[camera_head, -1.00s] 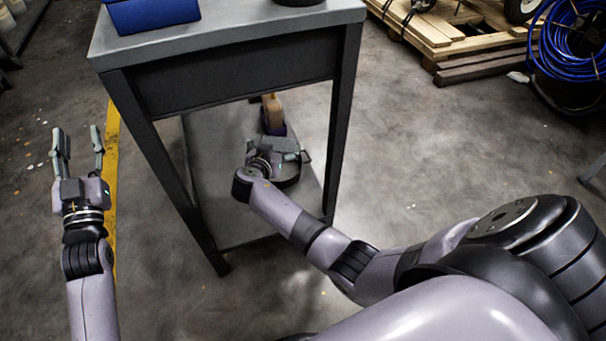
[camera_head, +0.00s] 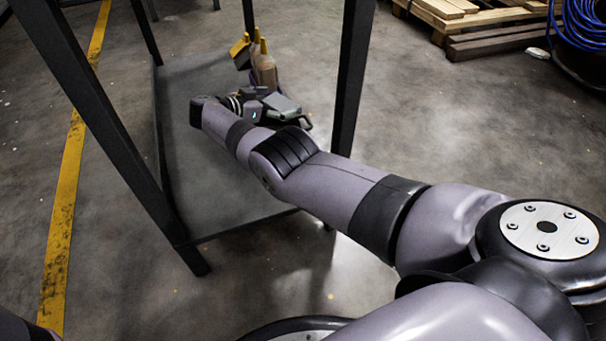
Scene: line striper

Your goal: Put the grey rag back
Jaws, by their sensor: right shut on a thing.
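My right gripper (camera_head: 276,106) is low over the far right part of the cart's lower shelf (camera_head: 215,185). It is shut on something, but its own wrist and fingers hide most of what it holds. I cannot clearly make out the grey rag. A dark rounded edge shows just right of the fingers; I cannot tell what it belongs to. My left gripper is out of view; only a bit of my left arm shows at the lower left corner.
Bottles with yellow tops (camera_head: 265,68) and a yellow-and-dark item (camera_head: 241,50) stand just behind the gripper. Dark cart legs (camera_head: 350,75) rise on both sides of my right arm. The shelf's near left part is bare. Wooden pallets (camera_head: 490,30) lie at the back right.

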